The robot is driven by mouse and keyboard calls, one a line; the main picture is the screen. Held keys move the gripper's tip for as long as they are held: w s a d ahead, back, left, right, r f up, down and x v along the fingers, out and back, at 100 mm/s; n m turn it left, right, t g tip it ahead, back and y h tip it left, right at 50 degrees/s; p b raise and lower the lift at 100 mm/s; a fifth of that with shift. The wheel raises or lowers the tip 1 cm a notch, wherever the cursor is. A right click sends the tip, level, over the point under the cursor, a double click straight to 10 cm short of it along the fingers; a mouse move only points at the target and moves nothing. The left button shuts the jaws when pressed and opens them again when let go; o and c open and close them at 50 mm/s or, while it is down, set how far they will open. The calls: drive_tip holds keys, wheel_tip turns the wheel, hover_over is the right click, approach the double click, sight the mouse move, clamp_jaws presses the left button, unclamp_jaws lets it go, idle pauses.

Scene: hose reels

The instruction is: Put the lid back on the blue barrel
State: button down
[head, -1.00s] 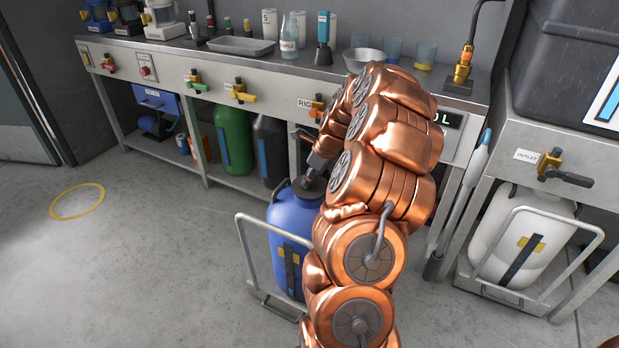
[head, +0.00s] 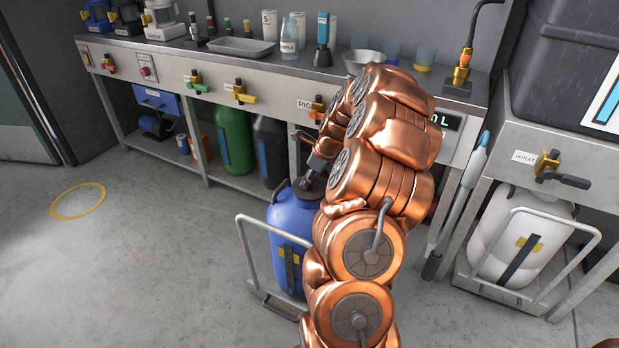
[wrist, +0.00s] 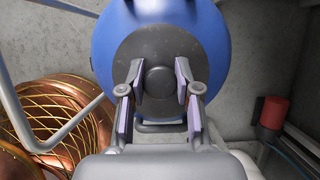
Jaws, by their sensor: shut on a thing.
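The blue barrel (head: 292,222) stands upright in a grey tube-framed trolley on the floor, partly behind my copper arm in the head view. It also shows below my gripper in the wrist view (wrist: 205,22). The dark grey round lid (wrist: 160,42) lies over the barrel's top, with blue showing around its far side. My gripper (wrist: 159,84) is shut on the lid's round knob (wrist: 159,82), one finger on each side. In the head view my gripper (head: 308,180) is at the barrel's top. I cannot tell whether the lid is fully seated.
The trolley's handle (head: 243,255) rises left of the barrel. Behind stands a steel bench (head: 270,72) with valves, bottles and bowls. A green barrel (head: 234,140) is under it. A white barrel (head: 520,235) stands at right. The floor (head: 150,260) at left is clear.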

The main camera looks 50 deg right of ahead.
idle(0.4)
drive_tip(key=c, duration=0.7)
unclamp_jaws()
drive_tip(key=o, duration=0.5)
drive_tip(key=shift+c, duration=0.2)
drive_tip(key=shift+r+p, duration=3.1)
drive_tip(key=shift+r, duration=0.4)
clamp_jaws()
